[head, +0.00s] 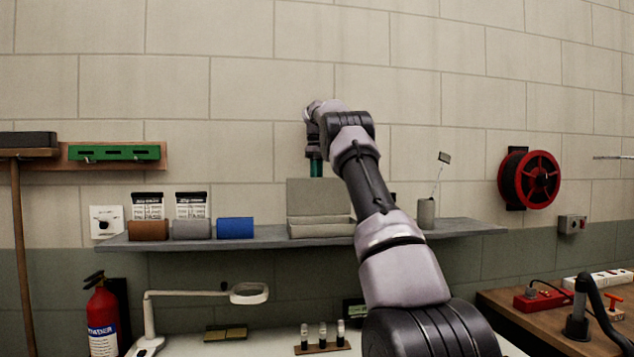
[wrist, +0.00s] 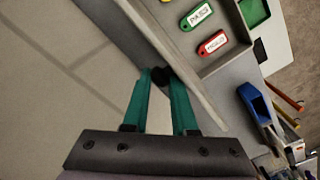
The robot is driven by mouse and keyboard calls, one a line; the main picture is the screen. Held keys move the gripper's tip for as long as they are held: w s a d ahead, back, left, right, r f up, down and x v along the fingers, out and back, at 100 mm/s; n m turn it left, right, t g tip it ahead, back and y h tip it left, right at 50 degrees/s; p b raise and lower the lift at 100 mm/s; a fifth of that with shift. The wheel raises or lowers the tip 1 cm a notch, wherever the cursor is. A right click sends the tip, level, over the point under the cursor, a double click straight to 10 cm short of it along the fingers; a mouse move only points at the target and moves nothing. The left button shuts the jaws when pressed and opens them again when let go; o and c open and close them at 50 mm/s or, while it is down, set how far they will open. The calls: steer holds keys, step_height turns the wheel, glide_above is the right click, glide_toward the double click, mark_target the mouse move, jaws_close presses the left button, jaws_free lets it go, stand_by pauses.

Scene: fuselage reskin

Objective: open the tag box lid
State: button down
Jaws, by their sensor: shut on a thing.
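The grey tag box (head: 320,230) stands on the wall shelf with its lid (head: 313,196) raised upright at the back. In the wrist view the box interior shows a green tag (wrist: 197,16) and a red tag (wrist: 212,43), with part of a yellow one at the top edge. My gripper (head: 316,170) is at the lid's top edge. In the wrist view its teal fingers are shut on a small dark knob (wrist: 161,76) on the lid. My arm hides the right side of the box in the head view.
A grey cup (head: 426,213) with a thin stick stands to the right. A red reel (head: 530,179) hangs on the wall. The wall is close behind the lid.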

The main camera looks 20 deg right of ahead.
steer(key=shift+w+d+f, duration=0.25)
steer(key=shift+d+f, duration=0.15)
steer(key=shift+d, duration=0.2)
steer(key=c, duration=0.6)
jaws_free()
steer(key=shift+d, duration=0.15)
steer(key=shift+w, duration=0.1)
steer(key=shift+a+r, duration=0.15)
steer(key=shift+a, duration=0.2)
